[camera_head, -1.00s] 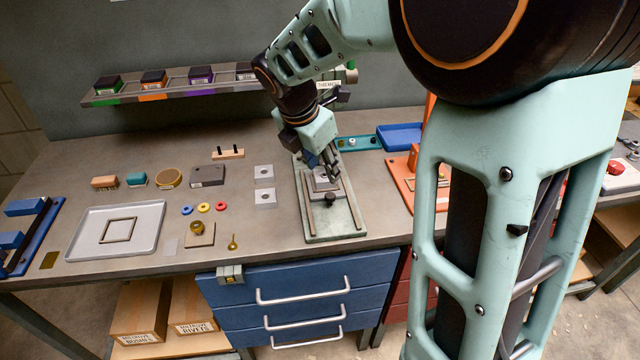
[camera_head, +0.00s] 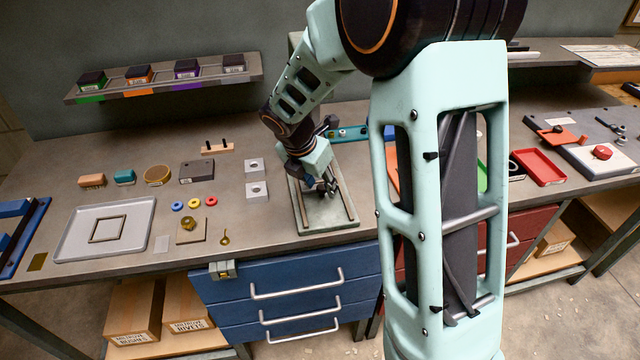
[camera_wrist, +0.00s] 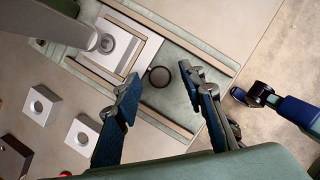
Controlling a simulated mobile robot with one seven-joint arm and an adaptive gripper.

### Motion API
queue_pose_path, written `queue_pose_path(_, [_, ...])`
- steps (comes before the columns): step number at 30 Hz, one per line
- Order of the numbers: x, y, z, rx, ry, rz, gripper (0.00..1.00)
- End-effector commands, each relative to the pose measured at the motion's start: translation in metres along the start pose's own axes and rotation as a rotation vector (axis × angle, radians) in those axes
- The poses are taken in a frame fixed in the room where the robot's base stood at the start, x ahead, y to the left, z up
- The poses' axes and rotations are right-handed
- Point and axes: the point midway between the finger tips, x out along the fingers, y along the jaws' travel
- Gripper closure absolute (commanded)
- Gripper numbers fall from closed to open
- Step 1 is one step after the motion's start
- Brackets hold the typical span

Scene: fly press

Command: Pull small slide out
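The small slide (camera_wrist: 148,50) is a pale metal plate with a block with a round hole on it. It sits between two brown rails on the green press base (camera_head: 331,217). Its round black knob (camera_wrist: 160,76) stands at the slide's front end. In the wrist view my gripper (camera_wrist: 159,75) is open, with one finger on each side of the knob and a gap visible around it. I cannot tell how far down the fingertips reach. In the head view my gripper (camera_head: 326,186) is over the front part of the base and hides the knob and most of the slide.
Two square blocks with holes (camera_head: 257,190) lie left of the base. The press's grey ram (camera_wrist: 106,41) hangs over the slide's rear. The blue drawers (camera_head: 290,290) are below the table's front edge.

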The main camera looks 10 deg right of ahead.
Motion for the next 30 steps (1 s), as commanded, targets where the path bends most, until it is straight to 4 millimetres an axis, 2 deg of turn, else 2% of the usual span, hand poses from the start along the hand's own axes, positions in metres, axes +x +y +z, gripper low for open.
queue_pose_path(7, [0.0003, 0.0001, 0.0002, 0.0, 0.0, 0.0, 0.64])
queue_pose_path(17, [0.0002, 0.0, 0.0002, 0.001, 0.0, 0.0, 1.0])
queue_pose_path(30, [-0.0024, -0.0056, -0.0049, 0.0, 0.0, -0.001, 1.0])
